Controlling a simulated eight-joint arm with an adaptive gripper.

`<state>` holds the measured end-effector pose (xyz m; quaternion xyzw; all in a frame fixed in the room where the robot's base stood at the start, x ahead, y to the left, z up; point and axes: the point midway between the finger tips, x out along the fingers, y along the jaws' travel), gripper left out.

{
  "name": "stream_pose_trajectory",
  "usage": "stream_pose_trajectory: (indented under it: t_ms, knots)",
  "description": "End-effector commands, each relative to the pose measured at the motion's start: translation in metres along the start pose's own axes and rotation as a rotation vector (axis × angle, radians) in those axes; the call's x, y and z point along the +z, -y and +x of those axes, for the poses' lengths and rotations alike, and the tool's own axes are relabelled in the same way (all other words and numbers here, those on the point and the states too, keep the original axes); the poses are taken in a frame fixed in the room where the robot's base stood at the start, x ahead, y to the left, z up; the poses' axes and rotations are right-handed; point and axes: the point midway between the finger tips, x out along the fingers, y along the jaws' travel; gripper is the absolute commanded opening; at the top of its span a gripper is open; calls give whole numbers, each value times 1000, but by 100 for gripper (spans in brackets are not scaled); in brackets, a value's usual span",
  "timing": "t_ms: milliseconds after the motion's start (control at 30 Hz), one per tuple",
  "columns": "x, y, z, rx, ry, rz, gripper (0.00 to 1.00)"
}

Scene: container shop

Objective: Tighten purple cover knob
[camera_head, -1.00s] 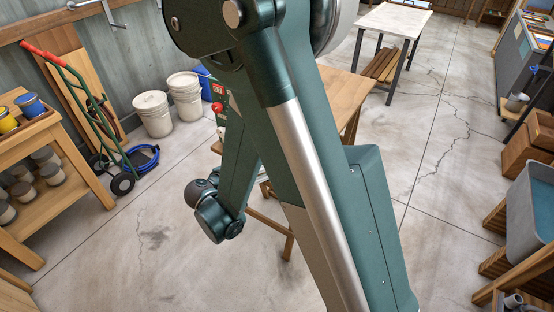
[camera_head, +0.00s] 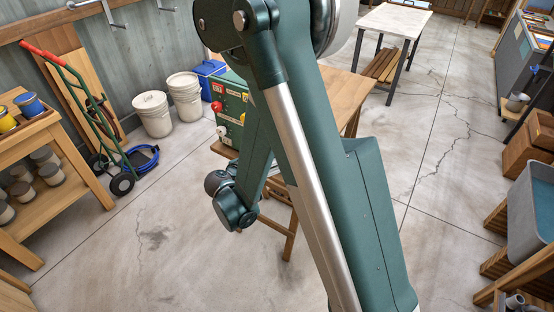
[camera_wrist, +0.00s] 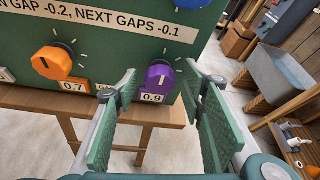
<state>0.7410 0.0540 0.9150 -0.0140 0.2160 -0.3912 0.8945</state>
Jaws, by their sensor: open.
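The purple knob (camera_wrist: 160,77) sits on the front of a green box (camera_wrist: 110,65) in the wrist view, with a label reading 0.9 just below it. My gripper (camera_wrist: 165,82) is open, its two green pads either side of the purple knob in the picture. I cannot tell whether a pad touches the knob. An orange knob (camera_wrist: 52,62) with a 0.7 label is to the left. In the head view the green box (camera_head: 232,105) stands on a wooden table (camera_head: 345,90), partly hidden by my arm; the gripper is hidden there.
Part of a blue knob (camera_wrist: 185,3) shows at the top of the panel. Text is printed above the knobs. A grey sink (camera_wrist: 282,78) stands beyond to the right. White buckets (camera_head: 153,114) and a hand truck (camera_head: 95,130) are on the floor at left.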

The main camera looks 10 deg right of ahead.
Motion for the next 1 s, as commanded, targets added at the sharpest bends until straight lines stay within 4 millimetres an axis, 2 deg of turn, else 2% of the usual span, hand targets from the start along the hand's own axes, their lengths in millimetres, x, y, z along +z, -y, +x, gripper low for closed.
stream_pose_trajectory:
  t_ms: [433,633,1000]
  knots:
    - [0,0,5,0,0,0,41]
    - [0,0,5,0,0,0,15]
    - [0,0,5,9,0,21,14]
